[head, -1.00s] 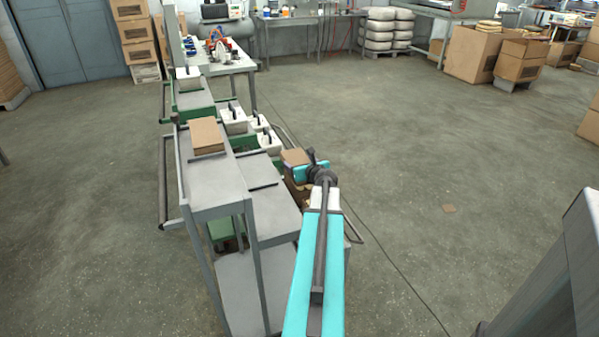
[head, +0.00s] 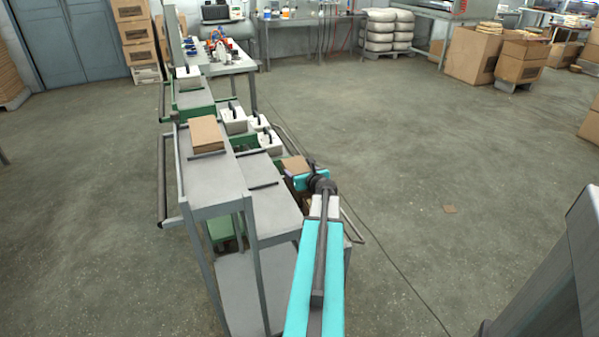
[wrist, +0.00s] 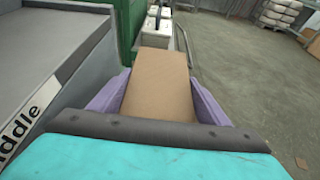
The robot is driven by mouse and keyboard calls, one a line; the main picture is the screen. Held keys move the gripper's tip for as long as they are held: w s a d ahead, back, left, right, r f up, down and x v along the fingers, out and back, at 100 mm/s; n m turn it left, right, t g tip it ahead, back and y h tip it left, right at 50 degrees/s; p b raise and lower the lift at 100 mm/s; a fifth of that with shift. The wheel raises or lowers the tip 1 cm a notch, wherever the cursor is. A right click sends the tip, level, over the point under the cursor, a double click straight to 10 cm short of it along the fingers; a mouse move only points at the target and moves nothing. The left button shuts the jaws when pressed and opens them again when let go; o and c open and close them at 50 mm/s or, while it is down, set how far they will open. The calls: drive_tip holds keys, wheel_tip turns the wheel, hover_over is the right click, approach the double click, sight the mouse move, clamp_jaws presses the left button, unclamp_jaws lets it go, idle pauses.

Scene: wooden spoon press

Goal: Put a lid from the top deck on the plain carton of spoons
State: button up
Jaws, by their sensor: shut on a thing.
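My gripper (wrist: 158,88) is shut on a flat brown cardboard lid (wrist: 161,72), with a purple finger at each side of it in the wrist view. The held lid also shows in the head view (head: 296,165), just beyond my wrist, at the right side of the grey stepped rack. More brown lids (head: 207,134) lie in a stack on the rack's top deck (head: 212,178). I cannot make out the plain carton of spoons; the lid and my arm cover what is beneath them.
The lower grey deck (head: 272,208), labelled "iddle" in the visible part (wrist: 29,117), is beside my gripper on the left. Several white boxes with dark handles (head: 233,120) stand beyond on green parts. Open floor (head: 420,190) lies to the right.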

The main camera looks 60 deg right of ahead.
drive_tip(key=shift+f, duration=0.3)
drive_tip(key=o, duration=1.1)
drive_tip(key=shift+r, duration=0.15)
drive_tip(key=shift+r+p, duration=0.3)
drive_tip(key=shift+r, duration=0.25)
drive_tip(key=shift+v, duration=6)
